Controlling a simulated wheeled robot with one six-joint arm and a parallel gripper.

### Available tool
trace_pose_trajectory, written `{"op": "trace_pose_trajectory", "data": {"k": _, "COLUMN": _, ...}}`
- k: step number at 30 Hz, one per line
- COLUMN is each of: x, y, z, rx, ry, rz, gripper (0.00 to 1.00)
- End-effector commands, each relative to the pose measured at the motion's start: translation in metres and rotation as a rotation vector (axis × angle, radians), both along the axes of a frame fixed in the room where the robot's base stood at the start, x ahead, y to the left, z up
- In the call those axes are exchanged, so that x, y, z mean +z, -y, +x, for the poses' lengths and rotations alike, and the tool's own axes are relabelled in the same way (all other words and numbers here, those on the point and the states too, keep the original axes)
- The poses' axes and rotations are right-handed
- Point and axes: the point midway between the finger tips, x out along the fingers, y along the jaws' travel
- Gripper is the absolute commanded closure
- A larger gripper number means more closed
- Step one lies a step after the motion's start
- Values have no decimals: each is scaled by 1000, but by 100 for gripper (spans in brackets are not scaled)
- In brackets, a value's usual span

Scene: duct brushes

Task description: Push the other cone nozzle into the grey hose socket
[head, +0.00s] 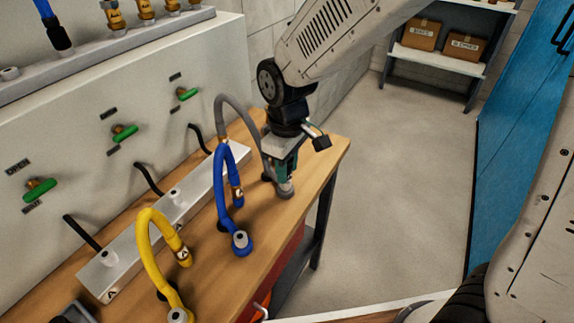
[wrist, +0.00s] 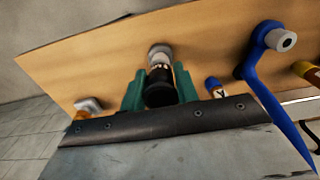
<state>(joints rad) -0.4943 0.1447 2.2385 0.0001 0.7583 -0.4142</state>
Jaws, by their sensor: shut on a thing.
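My gripper (wrist: 160,88) has its two teal fingers closed on a dark, round-ended piece (wrist: 159,92), which I take to be the cone nozzle. In the head view my gripper (head: 284,172) points down over the grey hose socket (head: 286,190) near the bench's right edge. The fingers hide most of the held nozzle there. In the wrist view the grey socket (wrist: 160,50) is in line with the nozzle, with a pale band between them. They appear to meet; how deep the nozzle sits is hidden. The grey hose (head: 236,103) arches just left of my gripper.
The blue hose (head: 222,180) with its socket (head: 241,240) stands close left of my gripper; the yellow hose (head: 148,240) is farther left. A pale manifold bar (head: 150,234) lies behind them. Brass fittings (head: 115,18) stand on the upper ledge. Open floor lies right of the bench.

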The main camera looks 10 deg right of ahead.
Motion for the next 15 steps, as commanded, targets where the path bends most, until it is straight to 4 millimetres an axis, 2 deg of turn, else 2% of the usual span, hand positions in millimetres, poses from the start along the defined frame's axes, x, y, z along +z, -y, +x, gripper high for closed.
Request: {"op": "trace_pose_trajectory", "data": {"k": 15, "x": -8, "y": 0, "z": 0, "rx": 0, "ry": -1, "rz": 0, "gripper": 100}}
